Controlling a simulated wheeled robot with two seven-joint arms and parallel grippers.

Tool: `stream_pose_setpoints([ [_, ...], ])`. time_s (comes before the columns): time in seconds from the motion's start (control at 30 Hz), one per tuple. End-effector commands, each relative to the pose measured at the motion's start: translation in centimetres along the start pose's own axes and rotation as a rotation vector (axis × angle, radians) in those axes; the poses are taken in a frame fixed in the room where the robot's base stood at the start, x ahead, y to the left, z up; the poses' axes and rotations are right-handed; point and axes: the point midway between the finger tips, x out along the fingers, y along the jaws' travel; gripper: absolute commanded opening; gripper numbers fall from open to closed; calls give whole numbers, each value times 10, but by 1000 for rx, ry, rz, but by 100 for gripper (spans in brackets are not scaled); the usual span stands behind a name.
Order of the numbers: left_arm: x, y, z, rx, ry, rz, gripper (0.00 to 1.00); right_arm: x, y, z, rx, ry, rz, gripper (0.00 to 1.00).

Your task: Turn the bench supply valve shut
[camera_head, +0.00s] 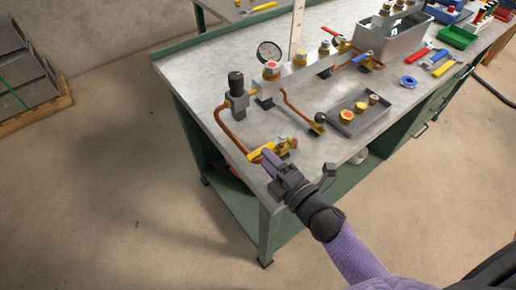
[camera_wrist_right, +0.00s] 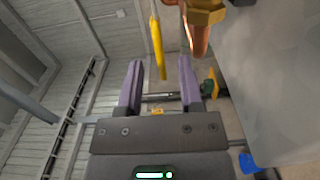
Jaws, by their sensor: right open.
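The bench supply valve is a brass body (camera_head: 284,146) with a yellow lever (camera_head: 262,154), near the front left corner of the bench, on a copper pipe. My right gripper (camera_head: 270,160) is open at the lever, its purple fingers partly covering it in the head view. In the right wrist view, the yellow lever (camera_wrist_right: 156,45) points down toward the gap between the two open fingers (camera_wrist_right: 160,72). Whether it touches a finger I cannot tell. A brass fitting (camera_wrist_right: 206,12) shows above the right finger. My left gripper is not in view.
The bench (camera_head: 215,65) carries a pipe manifold with a gauge (camera_head: 269,52) and a dark regulator (camera_head: 237,88). A grey tray (camera_head: 345,122) of brass parts lies right of the valve. Hand tools and a blue tape roll (camera_head: 408,82) lie farther right.

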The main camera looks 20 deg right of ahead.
Motion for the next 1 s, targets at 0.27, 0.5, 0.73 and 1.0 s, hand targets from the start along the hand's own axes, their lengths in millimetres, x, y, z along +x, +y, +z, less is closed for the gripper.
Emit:
stream_pose_setpoints([
  [0.27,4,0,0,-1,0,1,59,34,-1,0,2,-1,-1,47],
  [0.5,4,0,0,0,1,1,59,36,0,0,2,0,-2,47],
  [0.73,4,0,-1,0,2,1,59,36,0,0,3,0,-2,3],
  [1.0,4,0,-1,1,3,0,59,35,-1,0,3,0,-2,0],
])
